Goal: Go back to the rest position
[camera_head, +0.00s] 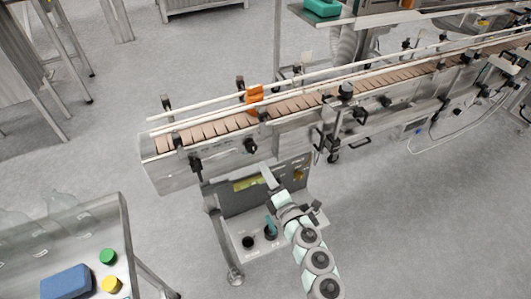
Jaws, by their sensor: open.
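My gripper (271,178) is at the end of my pale green and grey arm, in the lower middle of the head camera view. It is in front of the conveyor's near side, above the grey panel of a stand. It looks empty. The fingers are small in this view and the gap between them is hard to make out.
A conveyor (220,126) with guide rails crosses the view; an orange object (254,97) is on it. A stand (238,197) with dark round holders and a teal item (271,225) is below my gripper. A left table holds bottles, a blue block (66,282), green and yellow caps.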

